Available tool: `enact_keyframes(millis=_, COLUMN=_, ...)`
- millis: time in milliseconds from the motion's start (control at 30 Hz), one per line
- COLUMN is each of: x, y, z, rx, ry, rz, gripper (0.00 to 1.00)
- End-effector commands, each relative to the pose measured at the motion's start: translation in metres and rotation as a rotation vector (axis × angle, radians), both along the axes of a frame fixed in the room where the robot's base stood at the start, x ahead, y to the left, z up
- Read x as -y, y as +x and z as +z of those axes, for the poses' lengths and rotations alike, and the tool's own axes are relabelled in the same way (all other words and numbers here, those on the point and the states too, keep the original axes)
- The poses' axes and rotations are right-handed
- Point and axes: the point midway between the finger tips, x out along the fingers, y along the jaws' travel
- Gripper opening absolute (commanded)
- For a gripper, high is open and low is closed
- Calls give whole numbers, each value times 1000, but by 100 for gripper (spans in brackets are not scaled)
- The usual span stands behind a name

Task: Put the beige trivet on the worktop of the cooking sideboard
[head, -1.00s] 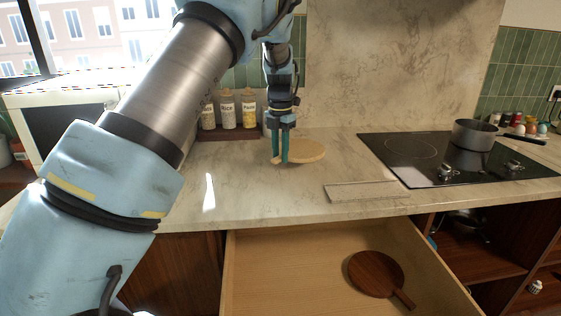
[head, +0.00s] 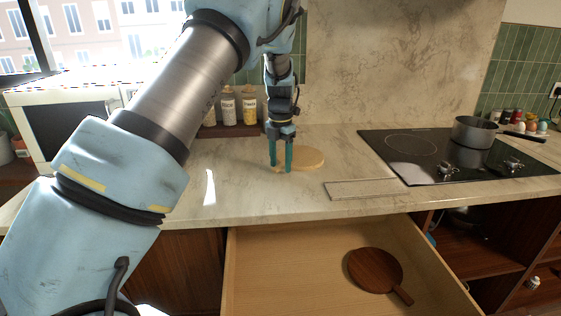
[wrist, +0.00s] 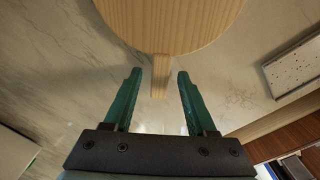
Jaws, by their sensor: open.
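The beige trivet (head: 308,158) is a round, pale wooden board with a short handle. It lies flat on the marble worktop (head: 245,190), left of the hob. My gripper (head: 281,168) is over the trivet's handle side, fingers pointing down, open and holding nothing. In the wrist view, the trivet's disc (wrist: 170,22) fills the top, and its handle points back between the two spread green fingertips (wrist: 159,75), with a gap on each side. The height of the fingertips above the worktop is hard to tell.
A black hob (head: 420,165) with a saucepan (head: 474,132) is at the right. A flat pale panel (head: 365,189) lies at the front edge. Below, an open drawer (head: 290,260) holds a dark brown round board (head: 376,269). Bottles (head: 229,108) stand behind my gripper.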

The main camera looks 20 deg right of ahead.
Motion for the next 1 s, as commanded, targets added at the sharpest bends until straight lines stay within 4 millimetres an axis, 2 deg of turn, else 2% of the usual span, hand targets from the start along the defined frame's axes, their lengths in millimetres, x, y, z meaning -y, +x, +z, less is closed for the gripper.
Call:
enact_keyframes(millis=267, x=1, y=0, z=9, rx=2, ry=-1, rz=0, gripper=57)
enact_keyframes(millis=367, x=1, y=1, z=25, rx=3, ry=-3, rz=-1, gripper=57)
enact_keyframes(millis=700, x=1, y=0, z=94, rx=3, ry=-3, rz=0, gripper=57)
enact_keyframes(millis=833, x=1, y=1, z=111, rx=2, ry=-1, rz=-1, gripper=57)
enact_keyframes(millis=1000, x=0, y=0, z=121, rx=1, ry=0, rz=-1, gripper=57)
